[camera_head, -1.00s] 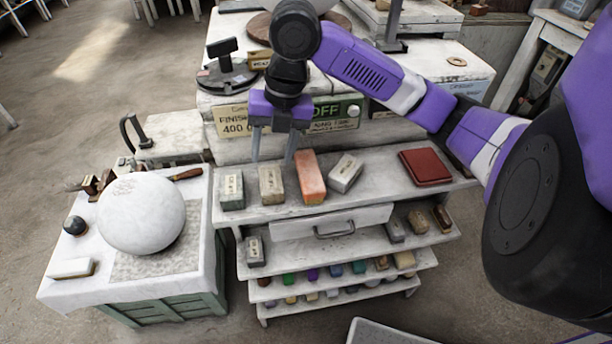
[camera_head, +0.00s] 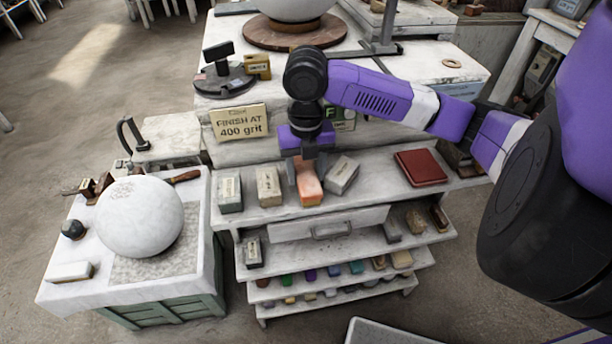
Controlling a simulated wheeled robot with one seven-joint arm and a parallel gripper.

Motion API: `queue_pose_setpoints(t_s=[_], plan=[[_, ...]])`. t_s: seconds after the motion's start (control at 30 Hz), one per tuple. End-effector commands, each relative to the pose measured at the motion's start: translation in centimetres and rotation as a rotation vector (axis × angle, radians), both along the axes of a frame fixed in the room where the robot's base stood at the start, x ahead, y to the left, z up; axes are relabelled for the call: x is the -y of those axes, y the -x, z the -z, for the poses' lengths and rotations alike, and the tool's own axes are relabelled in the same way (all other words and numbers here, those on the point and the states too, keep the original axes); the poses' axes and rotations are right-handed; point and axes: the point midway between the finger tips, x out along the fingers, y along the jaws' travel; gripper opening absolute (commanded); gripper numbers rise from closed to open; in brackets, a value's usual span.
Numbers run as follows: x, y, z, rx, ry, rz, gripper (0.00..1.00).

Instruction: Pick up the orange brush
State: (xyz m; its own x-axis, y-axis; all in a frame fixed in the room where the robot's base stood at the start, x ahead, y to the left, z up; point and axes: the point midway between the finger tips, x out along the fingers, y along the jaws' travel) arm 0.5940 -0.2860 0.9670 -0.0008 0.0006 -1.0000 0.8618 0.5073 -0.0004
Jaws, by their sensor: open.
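The orange brush (camera_head: 309,190) looks like an oblong orange-pink block. It lies on the white top shelf of the stand, between a pale labelled block (camera_head: 268,187) on its left and a tilted grey-white block (camera_head: 342,175) on its right. My gripper (camera_head: 306,172) is open and pointing down over the brush's far end, with a finger showing at each side of it. The gripper hides the brush's far end. I cannot tell whether the fingers touch it.
A greenish labelled block (camera_head: 230,193) stands farther left and a dark red box (camera_head: 420,168) lies at the right of the shelf. A "FINISH AT 400 grit" sign (camera_head: 239,121) stands behind. A large white sphere (camera_head: 140,217) rests on the left table.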

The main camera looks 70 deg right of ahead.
Motion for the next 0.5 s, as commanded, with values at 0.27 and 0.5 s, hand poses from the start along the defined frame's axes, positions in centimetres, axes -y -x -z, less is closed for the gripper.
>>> queue_pose_setpoints(t_s=[0.27,0.5], plan=[[0.02,-0.01,0.05,0.001,0.001,0.0,0.37],[0.03,-0.02,0.01,0.001,0.001,0.0,0.0]])
